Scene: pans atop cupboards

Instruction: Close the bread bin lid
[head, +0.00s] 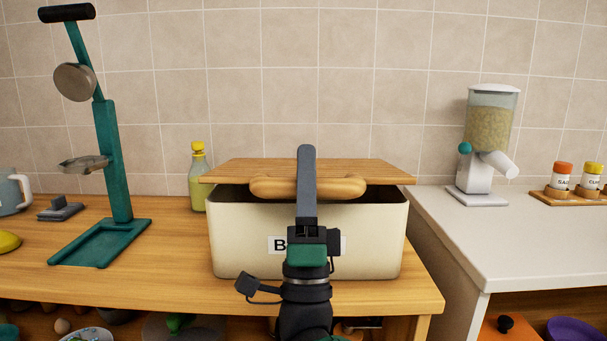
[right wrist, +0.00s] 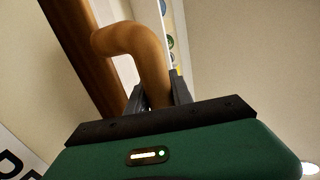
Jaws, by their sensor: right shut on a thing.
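The cream bread bin (head: 240,240) stands on the wooden counter, with a black-lettered label on its front partly hidden by my right gripper. Its wooden lid (head: 240,172) sits raised at the front, with a dark gap between lid and bin rim. A rounded wooden handle (head: 346,187) runs along the lid's front edge. My right gripper (head: 306,190) reaches up in front of the bin at the middle of the handle. In the right wrist view the gripper (right wrist: 158,100) has its fingers on either side of the handle (right wrist: 135,42), shut on it. My left gripper is not in view.
A green juicer press (head: 112,160) stands at the left, and a yellow-capped bottle (head: 197,180) is beside the bin's left back. A cereal dispenser (head: 487,140) and spice jars (head: 562,177) stand on the white counter at the right.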

